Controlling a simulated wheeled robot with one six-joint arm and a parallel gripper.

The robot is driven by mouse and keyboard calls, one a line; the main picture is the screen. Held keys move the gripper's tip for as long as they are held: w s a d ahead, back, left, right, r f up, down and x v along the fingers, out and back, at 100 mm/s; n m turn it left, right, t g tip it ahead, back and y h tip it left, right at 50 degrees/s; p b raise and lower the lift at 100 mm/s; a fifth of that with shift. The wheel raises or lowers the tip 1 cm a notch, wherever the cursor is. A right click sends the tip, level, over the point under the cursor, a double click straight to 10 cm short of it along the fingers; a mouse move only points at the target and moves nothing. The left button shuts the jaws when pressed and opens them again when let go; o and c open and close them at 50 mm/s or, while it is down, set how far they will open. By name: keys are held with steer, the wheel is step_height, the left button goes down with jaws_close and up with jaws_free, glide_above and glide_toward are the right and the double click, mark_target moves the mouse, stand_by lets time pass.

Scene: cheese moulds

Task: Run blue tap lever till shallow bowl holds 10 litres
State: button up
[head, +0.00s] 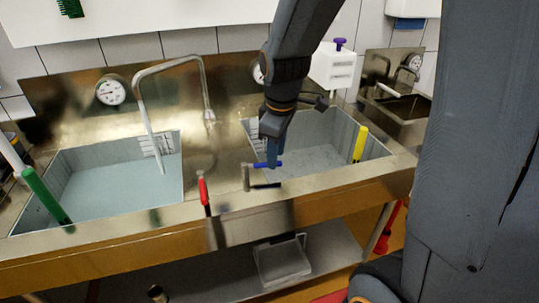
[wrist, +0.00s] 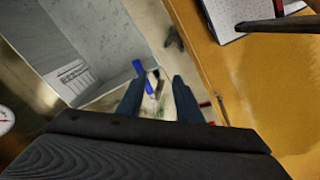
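The blue tap lever (head: 262,164) stands on the steel rim between two basins, on a metal post. My gripper (head: 273,172) is at the lever, pointing down. In the wrist view, my gripper's fingers (wrist: 157,92) are apart, with the blue lever (wrist: 139,68) seen between them; contact cannot be told. The right basin (head: 315,160) has a grey floor and a scale on its wall, partly behind my arm. The left basin (head: 120,190) looks filled with pale liquid. I cannot tell which basin is the shallow bowl, nor read its level.
A red lever (head: 204,195) stands left of the blue one. A bent spout (head: 146,100) reaches over the left basin. A green-handled tool (head: 45,195) and a yellow-handled tool (head: 360,143) lean at the basins. A gauge (head: 110,92) is on the back panel.

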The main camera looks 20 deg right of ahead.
steer(key=shift+w+d+f+n+p, duration=0.1)
steer(key=shift+w+f+n+p, duration=0.7)
steer(key=shift+w+f+n, duration=2.35)
steer(key=shift+s+f+m, duration=0.1)
steer(key=shift+f+m, duration=0.05)
steer(key=shift+m, duration=0.1)
jaws_close()
